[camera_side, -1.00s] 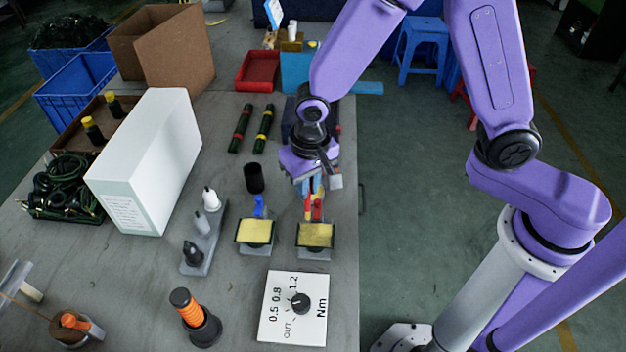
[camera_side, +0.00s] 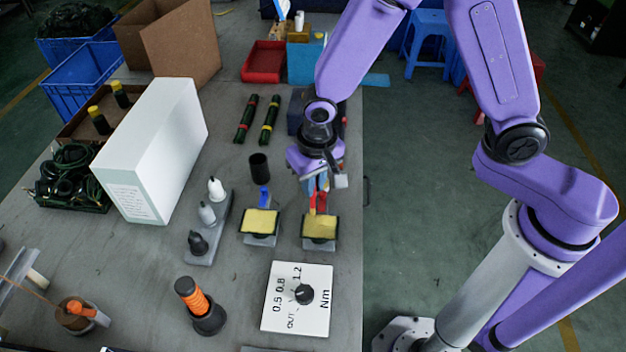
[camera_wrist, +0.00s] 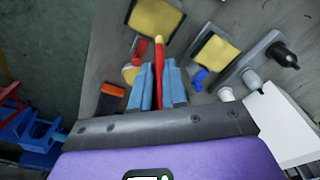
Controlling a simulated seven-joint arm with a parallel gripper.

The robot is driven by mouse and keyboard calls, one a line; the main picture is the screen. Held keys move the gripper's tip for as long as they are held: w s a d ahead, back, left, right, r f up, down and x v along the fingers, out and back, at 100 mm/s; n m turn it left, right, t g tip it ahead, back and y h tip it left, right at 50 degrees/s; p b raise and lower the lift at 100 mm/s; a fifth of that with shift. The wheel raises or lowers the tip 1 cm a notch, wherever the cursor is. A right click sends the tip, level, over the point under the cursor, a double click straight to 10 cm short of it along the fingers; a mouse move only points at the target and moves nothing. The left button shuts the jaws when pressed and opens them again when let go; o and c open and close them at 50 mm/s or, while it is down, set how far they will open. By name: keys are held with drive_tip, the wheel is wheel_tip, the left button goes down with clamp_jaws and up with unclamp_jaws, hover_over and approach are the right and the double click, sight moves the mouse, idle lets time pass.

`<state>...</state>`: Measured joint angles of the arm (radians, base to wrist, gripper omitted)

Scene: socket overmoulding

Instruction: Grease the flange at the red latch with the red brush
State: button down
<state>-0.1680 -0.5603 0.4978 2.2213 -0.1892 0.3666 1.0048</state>
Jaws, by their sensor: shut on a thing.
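My gripper (camera_wrist: 158,88) has blue fingers shut on the red brush (camera_wrist: 158,62), whose end away from the fingers is yellow. It also shows in the side view (camera_side: 318,184), just behind the right mould. The red latch (camera_wrist: 141,48) stands beside the brush, at the near edge of the yellow-topped mould (camera_wrist: 155,18). The brush end is close to this edge; I cannot tell whether it touches. In the side view the red latch (camera_side: 312,198) is at the back of the right mould (camera_side: 319,228), partly hidden by my gripper. The flange is not clearly distinguishable.
A second yellow-topped mould (camera_side: 259,222) with a blue latch (camera_side: 264,197) stands to the left. A grey rack (camera_side: 208,235) holds small sockets. A black cup (camera_side: 259,166), a white dial plate (camera_side: 297,310) and a tall white box (camera_side: 150,155) stand nearby.

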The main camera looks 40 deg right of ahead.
drive_tip(key=shift+f, duration=0.5)
idle(0.4)
drive_tip(key=shift+w+a, duration=0.3)
drive_tip(key=shift+s+d, duration=0.15)
drive_tip(key=shift+s+d, duration=0.45)
drive_tip(key=shift+w+a, duration=0.1)
drive_tip(key=shift+w+a, duration=0.5)
drive_tip(key=shift+a, duration=0.05)
